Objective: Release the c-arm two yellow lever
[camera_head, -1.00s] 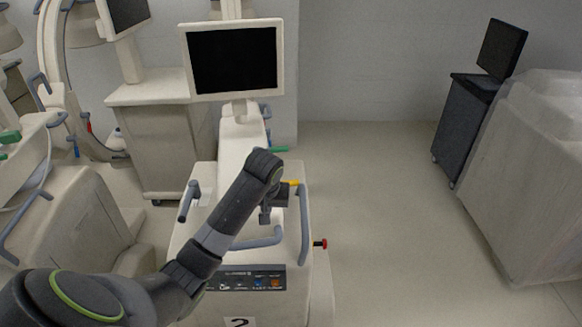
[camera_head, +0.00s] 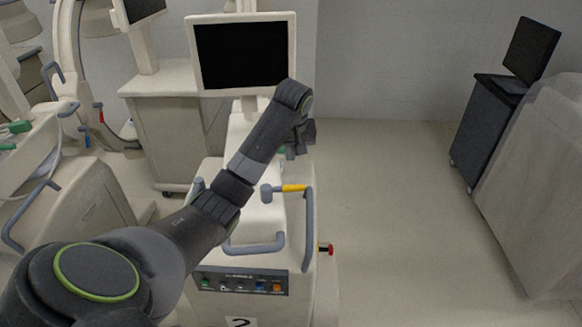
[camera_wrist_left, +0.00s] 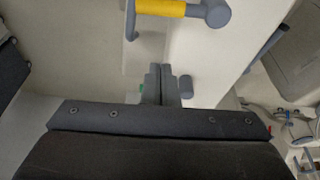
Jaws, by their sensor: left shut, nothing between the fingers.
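The yellow lever (camera_head: 294,188) lies roughly level on top of the c-arm cart (camera_head: 238,310) marked 2, with a grey knob at its left end. It also shows at the top edge of the left wrist view (camera_wrist_left: 160,8). My left gripper (camera_head: 304,138) is beyond the lever, apart from it, and partly hidden by my own arm. In the wrist view its fingers (camera_wrist_left: 161,74) are together, with nothing between them. My right gripper is not in view.
Grey handles (camera_head: 309,230) stand on the cart's right side and front (camera_head: 255,246). A red knob (camera_head: 326,249) juts out at its right. A black monitor (camera_head: 243,55) rises behind. Floor (camera_head: 390,230) is clear to the right, before a covered cart (camera_head: 540,190).

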